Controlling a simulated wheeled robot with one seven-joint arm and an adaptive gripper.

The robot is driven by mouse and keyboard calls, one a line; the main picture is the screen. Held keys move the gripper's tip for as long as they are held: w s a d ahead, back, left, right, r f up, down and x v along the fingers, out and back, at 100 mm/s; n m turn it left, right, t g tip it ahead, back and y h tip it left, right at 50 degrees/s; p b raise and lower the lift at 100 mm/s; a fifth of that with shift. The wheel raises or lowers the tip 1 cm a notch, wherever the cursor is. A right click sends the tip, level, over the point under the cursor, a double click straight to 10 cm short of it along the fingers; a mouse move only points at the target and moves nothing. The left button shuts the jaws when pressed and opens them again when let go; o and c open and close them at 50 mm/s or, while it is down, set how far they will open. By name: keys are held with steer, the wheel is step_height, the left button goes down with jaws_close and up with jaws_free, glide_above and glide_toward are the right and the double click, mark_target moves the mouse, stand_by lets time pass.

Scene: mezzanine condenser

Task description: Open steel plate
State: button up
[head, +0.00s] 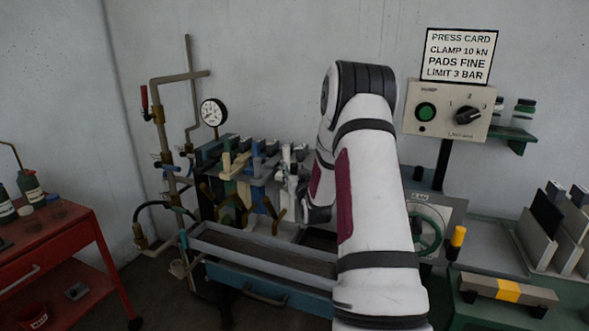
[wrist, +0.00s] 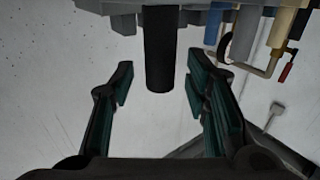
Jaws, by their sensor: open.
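A row of upright press plates in blue, green, cream and grey stands left of my arm in the head view. A light grey plate (head: 288,165) at the right end of the row looks like the steel one, though I cannot be sure. In the wrist view, my gripper (wrist: 158,86) is open. A dark round bar (wrist: 159,45), perhaps a plate handle, hangs from a grey body between its two fingers, with gaps on both sides. Blue, grey and cream plate parts show at the upper right there. In the head view my arm hides most of the gripper.
A long grey tray (head: 262,248) lies under the plates. A pipe stand with a pressure gauge (head: 213,112) is at the left. A control box (head: 448,110) and a green handwheel (head: 427,232) are right of my arm. A red cart (head: 45,240) stands far left.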

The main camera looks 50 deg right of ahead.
steer(key=shift+x, duration=0.95)
